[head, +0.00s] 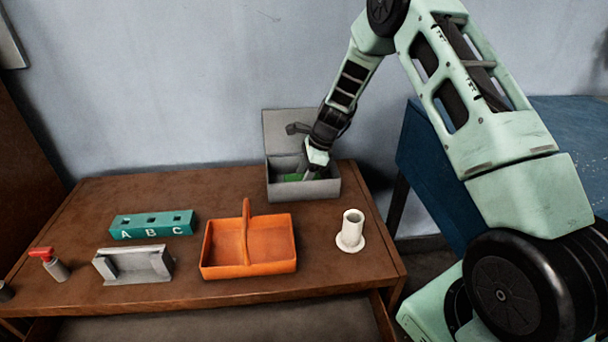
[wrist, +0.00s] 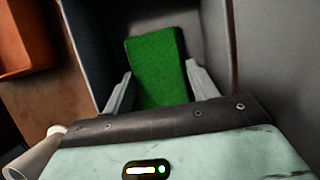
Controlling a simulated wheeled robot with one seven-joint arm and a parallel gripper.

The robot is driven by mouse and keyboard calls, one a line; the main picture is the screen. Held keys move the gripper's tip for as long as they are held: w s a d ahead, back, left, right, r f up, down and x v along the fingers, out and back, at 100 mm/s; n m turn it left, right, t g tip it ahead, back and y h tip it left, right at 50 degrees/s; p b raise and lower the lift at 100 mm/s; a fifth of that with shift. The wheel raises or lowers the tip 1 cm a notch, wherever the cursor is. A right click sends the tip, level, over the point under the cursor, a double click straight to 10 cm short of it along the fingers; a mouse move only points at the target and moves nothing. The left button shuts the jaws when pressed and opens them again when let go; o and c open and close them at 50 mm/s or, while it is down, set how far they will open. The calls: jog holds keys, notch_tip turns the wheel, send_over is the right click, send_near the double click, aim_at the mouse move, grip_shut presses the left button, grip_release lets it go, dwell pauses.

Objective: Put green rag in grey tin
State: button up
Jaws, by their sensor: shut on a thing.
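The grey tin (head: 304,191) stands at the back right of the brown table with its lid raised against the wall side. My gripper (head: 309,175) reaches down into the tin. It is shut on the green rag (wrist: 157,68), which shows between the two fingers (wrist: 160,95) in the wrist view. The rag is inside the tin's walls; only a sliver of it (head: 292,177) shows in the head view. Whether the rag touches the tin's floor I cannot tell.
An orange basket (head: 222,246) with an upright handle stands left of the tin. A white flanged tube (head: 351,232) stands at the front right. A teal A-B-C block (head: 152,225), a grey metal holder (head: 133,265) and a red-topped bottle (head: 54,266) are at the left.

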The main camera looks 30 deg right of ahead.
jog(key=shift+f, duration=0.1)
jog(key=o, duration=1)
jog(key=shift+c, duration=0.2)
jog(key=v, duration=1.2)
jog(key=s+a+r+n+g+h, duration=0.1)
jog(key=s+a+r+n, duration=0.3)
jog(key=s+a+n, duration=0.55)
jog(key=s+a+r+n+g, duration=0.1)
jog(key=s+a+r+n, duration=0.4)
jog(key=a, duration=0.8)
jog(key=s+a+n+h, duration=0.2)
jog(key=s+a+n, duration=0.1)
jog(key=s+n, duration=1.3)
jog(key=s, duration=0.6)
jog(key=shift+a+f+h, duration=0.3)
jog(key=shift+a+f, duration=0.05)
